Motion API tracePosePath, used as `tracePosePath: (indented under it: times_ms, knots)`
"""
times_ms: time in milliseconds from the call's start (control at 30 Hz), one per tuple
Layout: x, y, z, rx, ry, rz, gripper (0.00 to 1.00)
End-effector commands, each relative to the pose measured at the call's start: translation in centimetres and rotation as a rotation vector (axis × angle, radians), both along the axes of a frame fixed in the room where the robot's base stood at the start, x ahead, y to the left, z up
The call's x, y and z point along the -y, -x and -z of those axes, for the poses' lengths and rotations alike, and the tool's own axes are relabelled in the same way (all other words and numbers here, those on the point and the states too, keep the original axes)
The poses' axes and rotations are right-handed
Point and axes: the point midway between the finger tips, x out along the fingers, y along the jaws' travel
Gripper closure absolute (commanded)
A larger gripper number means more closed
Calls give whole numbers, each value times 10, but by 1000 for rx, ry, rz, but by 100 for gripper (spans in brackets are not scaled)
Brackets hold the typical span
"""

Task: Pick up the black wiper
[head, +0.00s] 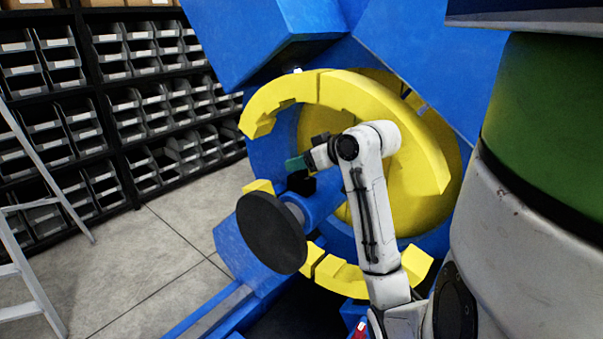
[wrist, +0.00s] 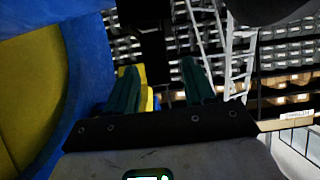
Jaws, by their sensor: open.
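A small black block (head: 302,183), which looks like the black wiper, shows just below my gripper (head: 293,163) in the head view, by the hub of the positioner. Its full shape is hard to tell there. In the wrist view a dark upright piece (wrist: 153,45), likely the same wiper, stands beyond and between the two green fingertips of my gripper (wrist: 160,68). The fingers are apart with a gap between them, and nothing is clearly held. I cannot tell whether the wiper touches a finger.
The blue positioner (head: 405,50) carries a yellow ring (head: 350,88) close behind my arm. A black disc (head: 270,232) stands out in front, below my gripper. Bin shelves (head: 150,105) and a ladder (head: 40,180) are at left. The grey floor (head: 140,265) between is clear.

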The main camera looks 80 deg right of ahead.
Motion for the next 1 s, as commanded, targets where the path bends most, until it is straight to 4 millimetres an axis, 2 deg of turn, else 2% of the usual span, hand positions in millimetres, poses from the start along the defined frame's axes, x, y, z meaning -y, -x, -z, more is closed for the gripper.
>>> tracePosePath:
  times_ms: [267, 833, 1000]
  knots:
    - [2, -4, 3, -1, 1, 0, 47]
    - [2, -3, 2, 0, 1, 0, 99]
    - [2, -3, 2, 0, 2, 0, 100]
